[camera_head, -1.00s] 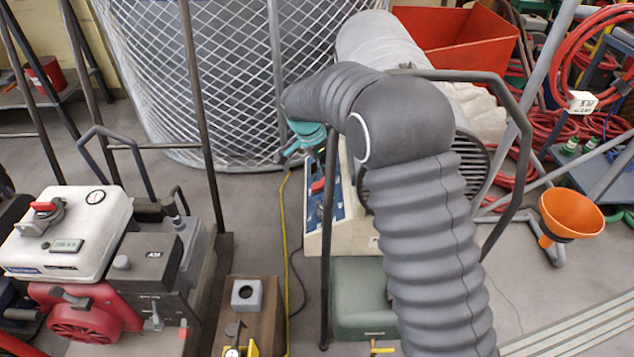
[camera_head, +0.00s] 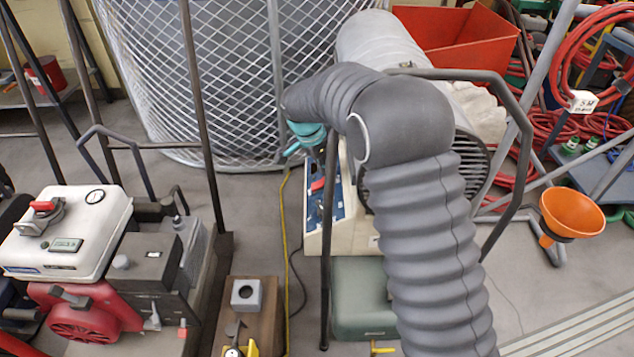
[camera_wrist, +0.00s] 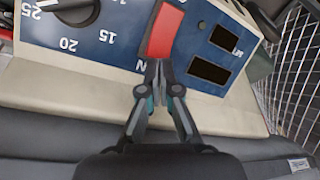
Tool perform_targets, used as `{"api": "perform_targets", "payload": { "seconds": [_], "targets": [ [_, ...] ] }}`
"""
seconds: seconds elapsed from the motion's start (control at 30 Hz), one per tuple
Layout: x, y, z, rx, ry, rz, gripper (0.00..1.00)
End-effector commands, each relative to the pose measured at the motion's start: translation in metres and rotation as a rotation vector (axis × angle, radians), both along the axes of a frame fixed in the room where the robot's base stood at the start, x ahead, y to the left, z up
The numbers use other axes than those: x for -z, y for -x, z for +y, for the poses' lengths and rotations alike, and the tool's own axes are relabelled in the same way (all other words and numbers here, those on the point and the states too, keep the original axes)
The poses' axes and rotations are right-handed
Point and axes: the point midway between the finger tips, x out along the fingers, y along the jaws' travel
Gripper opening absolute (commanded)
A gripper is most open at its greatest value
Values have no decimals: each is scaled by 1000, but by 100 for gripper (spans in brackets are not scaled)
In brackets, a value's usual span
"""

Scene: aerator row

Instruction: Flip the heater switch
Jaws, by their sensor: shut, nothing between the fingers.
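The heater is a cream and grey unit (camera_head: 313,245) with a blue control panel, partly hidden behind my sleeved arm in the head view. Its red rocker switch (camera_wrist: 164,32) is on the blue panel in the wrist view; it also shows small in the head view (camera_head: 318,185). My gripper (camera_wrist: 159,66) is shut and empty, its tips at the lower end of the switch; I cannot tell whether they touch it. In the head view my gripper (camera_head: 290,151) shows as teal fingers beside the panel's top. A dial (camera_wrist: 75,8) with numbers is left of the switch.
Dark rectangular windows (camera_wrist: 209,73) are right of the switch. A dark tubular frame (camera_head: 327,250) stands around the heater. A wire mesh cage (camera_head: 200,80) is behind, and a generator (camera_head: 70,230) stands at left. A yellow cable (camera_head: 285,240) runs along the floor.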

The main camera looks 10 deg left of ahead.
Motion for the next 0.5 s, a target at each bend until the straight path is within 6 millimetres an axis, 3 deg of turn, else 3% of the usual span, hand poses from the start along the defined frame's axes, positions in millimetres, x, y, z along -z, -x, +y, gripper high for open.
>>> {"api": "perform_targets", "payload": {
  "seconds": [0.5],
  "targets": [
    [10, 0, 0, 0, 0, 0, 0]
  ]
}}
